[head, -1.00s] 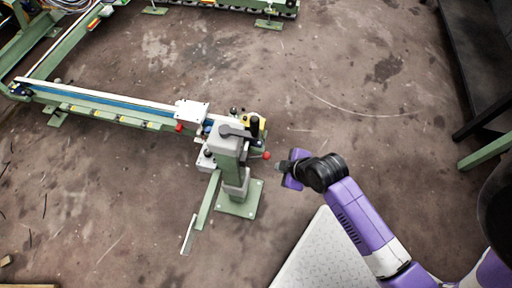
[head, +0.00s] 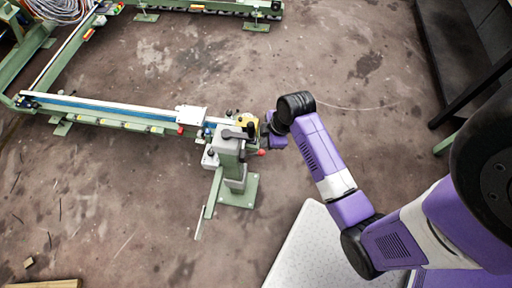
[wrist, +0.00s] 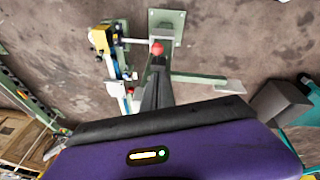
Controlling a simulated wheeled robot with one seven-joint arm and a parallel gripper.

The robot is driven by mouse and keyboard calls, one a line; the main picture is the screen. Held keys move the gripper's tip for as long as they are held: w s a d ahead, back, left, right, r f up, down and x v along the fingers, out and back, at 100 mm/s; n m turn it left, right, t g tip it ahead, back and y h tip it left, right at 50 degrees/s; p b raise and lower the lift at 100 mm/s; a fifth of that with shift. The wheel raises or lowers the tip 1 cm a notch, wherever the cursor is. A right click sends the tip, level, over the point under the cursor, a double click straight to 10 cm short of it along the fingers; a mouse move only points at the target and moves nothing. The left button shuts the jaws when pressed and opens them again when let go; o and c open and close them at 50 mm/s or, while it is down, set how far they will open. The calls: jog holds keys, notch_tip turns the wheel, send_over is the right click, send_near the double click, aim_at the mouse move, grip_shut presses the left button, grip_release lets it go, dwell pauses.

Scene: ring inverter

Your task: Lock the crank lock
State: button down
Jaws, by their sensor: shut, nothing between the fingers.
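The crank station of the ring inverter is a grey-green post with a grey housing (head: 229,146), in the middle of the head view. A dark crank arm (head: 236,134) lies across its top. A small red ball knob (head: 261,152) sticks out on its right side; it also shows in the wrist view (wrist: 157,47), just beyond the fingertips. I cannot tell for certain which part is the crank lock. My gripper (wrist: 156,66) is shut and empty, its dark fingers pointing towards the red knob. In the head view my gripper (head: 266,131) is close beside the crank housing; contact cannot be told.
A long green rail (head: 110,112) runs left from the post. A green foot plate (head: 238,192) and a low bar (head: 213,195) lie at its base. A black frame (head: 455,75) stands at the right. The floor behind the post is clear.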

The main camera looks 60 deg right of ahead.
jog(key=b+x, duration=0.1)
jog(key=x, duration=0.9)
jog(key=shift+f, duration=0.1)
dwell(0.5)
